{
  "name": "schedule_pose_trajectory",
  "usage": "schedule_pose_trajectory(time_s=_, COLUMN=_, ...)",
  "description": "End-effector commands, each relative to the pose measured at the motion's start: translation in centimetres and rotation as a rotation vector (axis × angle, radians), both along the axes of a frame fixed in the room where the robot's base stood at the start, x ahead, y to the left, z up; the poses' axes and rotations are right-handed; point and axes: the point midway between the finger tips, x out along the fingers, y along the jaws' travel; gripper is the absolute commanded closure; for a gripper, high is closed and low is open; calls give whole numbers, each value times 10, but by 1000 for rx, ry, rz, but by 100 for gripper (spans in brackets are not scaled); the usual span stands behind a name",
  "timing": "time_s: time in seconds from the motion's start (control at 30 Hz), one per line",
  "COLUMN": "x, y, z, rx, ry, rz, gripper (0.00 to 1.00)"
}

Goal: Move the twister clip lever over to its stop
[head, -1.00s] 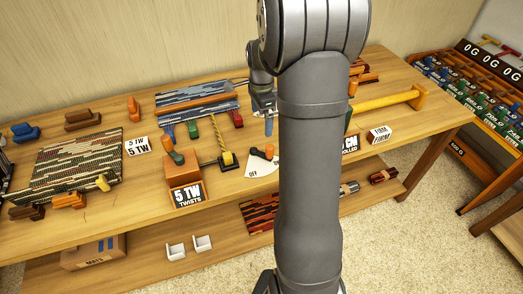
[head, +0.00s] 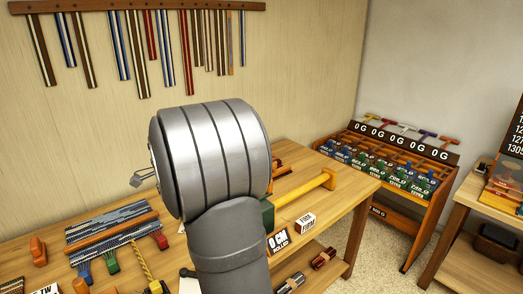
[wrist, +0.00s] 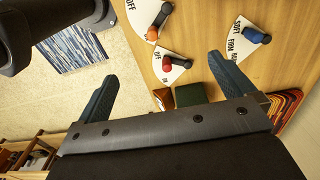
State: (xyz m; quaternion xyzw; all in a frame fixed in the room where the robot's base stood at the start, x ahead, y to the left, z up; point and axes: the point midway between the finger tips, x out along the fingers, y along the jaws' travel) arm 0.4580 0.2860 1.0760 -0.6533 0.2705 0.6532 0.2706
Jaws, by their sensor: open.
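In the wrist view, small levers stand on white marked plates on the wooden table. One has a red knob (wrist: 169,64) with a dark end, on a plate marked OFF and ON. Another has an orange knob (wrist: 152,34) and dark arm, on a plate marked OFF. A blue-knobbed lever (wrist: 254,36) is on a plate marked SOFT, FIRM, HARD. I cannot tell which is the twister clip lever. My gripper (wrist: 163,66) is open and empty, its dark fingers spread either side of the red-knobbed lever in the picture. In the head view my arm hides the gripper.
A dark green block (wrist: 190,95) shows between the fingers. In the head view, a yellow twisted rod (head: 141,258), a striped blue weaving (head: 105,228) and a yellow handle (head: 305,188) are on the table. A rack (head: 385,165) stands to the right.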

Motion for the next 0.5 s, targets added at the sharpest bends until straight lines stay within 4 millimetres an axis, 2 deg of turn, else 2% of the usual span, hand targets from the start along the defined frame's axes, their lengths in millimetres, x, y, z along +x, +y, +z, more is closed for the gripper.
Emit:
schedule_pose_trajectory(time_s=0.03, x=0, y=0, z=0, rx=0, ry=0, rz=0, gripper=12)
schedule_pose_trajectory(time_s=0.23, x=0, y=-1, z=-2, rx=-1, ry=1, rz=8, gripper=51)
schedule_pose_trajectory(time_s=0.37, x=0, y=-10, z=-22, rx=-3, ry=4, rz=103, gripper=52)
schedule_pose_trajectory(time_s=0.5, x=-2, y=-24, z=-51, rx=-1, ry=4, rz=264, gripper=52)
